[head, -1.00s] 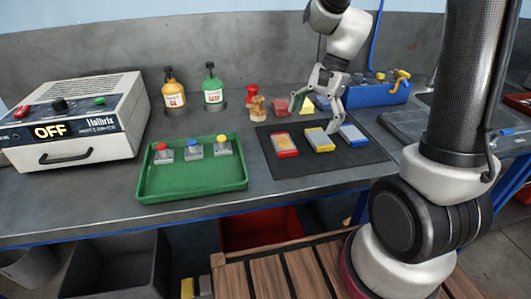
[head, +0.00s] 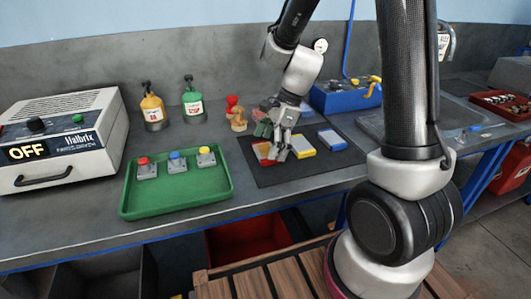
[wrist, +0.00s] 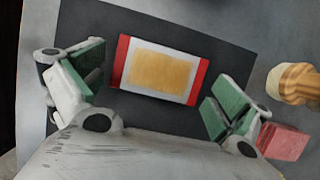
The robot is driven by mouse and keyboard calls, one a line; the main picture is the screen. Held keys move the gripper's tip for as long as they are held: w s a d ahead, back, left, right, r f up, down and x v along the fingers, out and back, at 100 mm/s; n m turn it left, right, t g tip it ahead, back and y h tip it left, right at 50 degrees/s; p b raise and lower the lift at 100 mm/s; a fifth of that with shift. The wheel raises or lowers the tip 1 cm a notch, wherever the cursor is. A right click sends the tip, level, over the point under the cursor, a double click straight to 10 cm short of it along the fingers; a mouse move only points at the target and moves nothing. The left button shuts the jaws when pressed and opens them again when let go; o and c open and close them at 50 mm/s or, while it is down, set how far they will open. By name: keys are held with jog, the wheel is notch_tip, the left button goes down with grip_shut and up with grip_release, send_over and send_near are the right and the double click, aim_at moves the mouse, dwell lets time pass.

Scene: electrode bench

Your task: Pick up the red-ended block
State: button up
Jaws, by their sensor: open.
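The red-ended block (wrist: 160,69) lies flat on the dark mat (wrist: 220,42) in the wrist view, with a tan top panel, a white border and red ends. It is slightly tilted in that picture. My gripper (wrist: 153,95) is open and empty, with its green-padded fingers apart, one beyond each red end. In the head view my gripper (head: 275,155) is over the left part of the mat, and the red-ended block (head: 263,152) shows only partly behind the fingers. A yellow block (head: 302,146) and a blue block (head: 332,140) lie to its right.
A green tray (head: 178,201) with red, blue and yellow button pieces stands to the left. A wooden piece (wrist: 293,83) and a pinkish-red block (wrist: 283,141) are near the right finger. Bottles (head: 152,108) and a blue box (head: 345,96) stand behind.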

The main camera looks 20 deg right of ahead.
jog(key=c, duration=1.4)
